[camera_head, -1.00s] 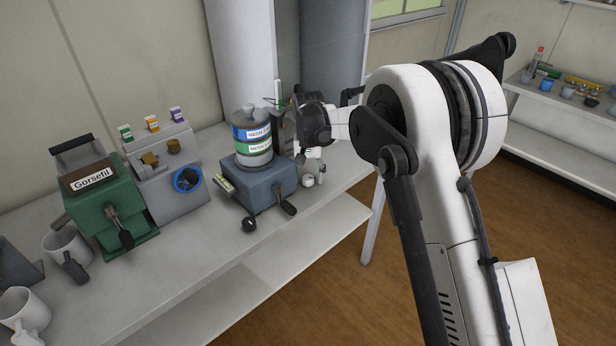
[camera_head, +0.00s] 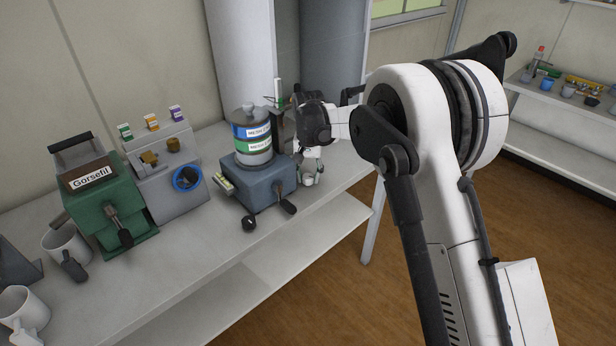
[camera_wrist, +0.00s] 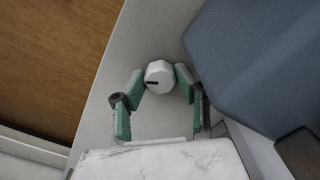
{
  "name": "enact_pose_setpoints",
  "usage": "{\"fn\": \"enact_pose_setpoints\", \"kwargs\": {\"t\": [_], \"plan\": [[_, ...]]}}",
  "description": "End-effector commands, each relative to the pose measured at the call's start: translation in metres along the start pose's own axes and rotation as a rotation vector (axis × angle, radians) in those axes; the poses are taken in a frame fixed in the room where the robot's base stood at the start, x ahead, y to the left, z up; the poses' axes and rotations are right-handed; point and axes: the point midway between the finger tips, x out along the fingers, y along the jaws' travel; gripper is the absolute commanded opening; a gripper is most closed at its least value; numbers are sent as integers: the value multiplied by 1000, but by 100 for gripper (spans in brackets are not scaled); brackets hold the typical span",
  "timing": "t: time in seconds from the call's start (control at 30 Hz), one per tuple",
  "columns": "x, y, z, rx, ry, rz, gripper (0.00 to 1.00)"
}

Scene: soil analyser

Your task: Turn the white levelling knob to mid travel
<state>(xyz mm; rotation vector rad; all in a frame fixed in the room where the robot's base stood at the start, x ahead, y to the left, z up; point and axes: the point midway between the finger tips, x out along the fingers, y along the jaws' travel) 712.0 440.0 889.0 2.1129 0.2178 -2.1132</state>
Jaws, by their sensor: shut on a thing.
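The white levelling knob (camera_wrist: 159,76) shows in the wrist view as a faceted white cap with a dark slot mark on its face, pointing toward the left. My gripper (camera_wrist: 160,84) has its two green fingers on either side of the knob, shut on it. In the head view the knob (camera_head: 308,180) is small, at the right of the blue-grey sieve machine, and my gripper (camera_head: 312,165) is over it, partly hidden by my own arm. I cannot read the slot's exact angle from the head view.
The blue-grey machine body (camera_wrist: 250,60) stands close beside my gripper. It carries a stack of labelled sieves (camera_head: 252,140). A green Gorsefil machine (camera_head: 115,205) and a grey unit (camera_head: 170,180) stand further left. The bench's front edge (camera_head: 335,207) lies close by.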

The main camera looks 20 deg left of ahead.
Motion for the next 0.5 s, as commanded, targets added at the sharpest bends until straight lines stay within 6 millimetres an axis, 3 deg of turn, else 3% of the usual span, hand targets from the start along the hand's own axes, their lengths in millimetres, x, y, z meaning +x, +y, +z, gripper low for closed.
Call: {"fn": "enact_pose_setpoints", "kwargs": {"t": [0.5], "plan": [[1, 0, 0, 333, 0, 0, 3]]}}
